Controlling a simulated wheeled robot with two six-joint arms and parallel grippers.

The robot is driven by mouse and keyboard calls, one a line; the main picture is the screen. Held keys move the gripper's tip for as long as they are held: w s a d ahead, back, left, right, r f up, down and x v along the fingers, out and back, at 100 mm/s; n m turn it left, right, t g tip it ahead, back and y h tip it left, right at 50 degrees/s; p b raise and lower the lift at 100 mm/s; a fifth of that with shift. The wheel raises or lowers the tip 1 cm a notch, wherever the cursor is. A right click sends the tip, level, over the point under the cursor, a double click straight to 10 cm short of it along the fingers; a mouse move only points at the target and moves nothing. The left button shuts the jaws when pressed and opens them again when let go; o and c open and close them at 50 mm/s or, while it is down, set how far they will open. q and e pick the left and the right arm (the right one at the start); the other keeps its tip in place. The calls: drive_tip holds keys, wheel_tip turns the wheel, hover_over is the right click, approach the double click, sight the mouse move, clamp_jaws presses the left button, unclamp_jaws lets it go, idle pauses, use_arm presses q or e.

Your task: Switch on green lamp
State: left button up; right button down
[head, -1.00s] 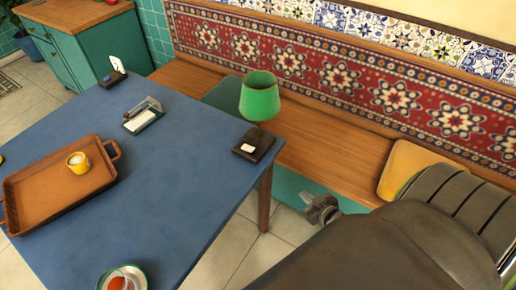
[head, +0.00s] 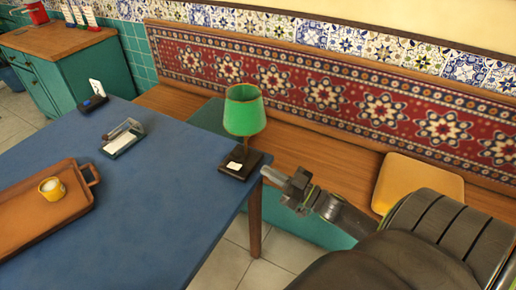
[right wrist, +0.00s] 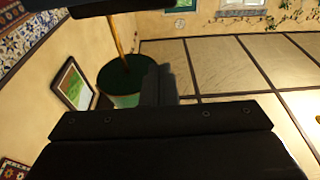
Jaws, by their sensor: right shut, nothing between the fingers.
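The green lamp (head: 244,108) stands upright at the right corner of the blue table (head: 130,190). Its dark square base (head: 226,172) carries a small white switch plate (head: 235,166). My right gripper (head: 266,172) is shut and empty, just right of the lamp base at about its height. I cannot tell whether it touches the base. My left gripper is not in view.
A brown tray (head: 22,238) with a yellow cup (head: 52,188) lies on the table's left side. A wooden bench (head: 310,160) with a yellow cushion (head: 417,180) runs along the wall.

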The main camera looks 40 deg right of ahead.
wheel_tip(320, 180, up, 2)
drive_tip(key=p, duration=0.1)
hover_over(246, 173)
drive_tip(key=shift+w, duration=0.15)
drive_tip(key=shift+w+a+f, duration=0.1)
drive_tip(key=shift+w+f, duration=0.1)
drive_tip(key=shift+f, duration=1)
drive_tip(key=shift+s+f, duration=0.15)
drive_tip(key=shift+f, duration=0.7)
drive_tip(key=shift+s+f+b, duration=0.1)
drive_tip(key=shift+f+b, duration=0.2)
drive_tip(key=shift+f, duration=0.1)
drive_tip(key=shift+r, duration=0.1)
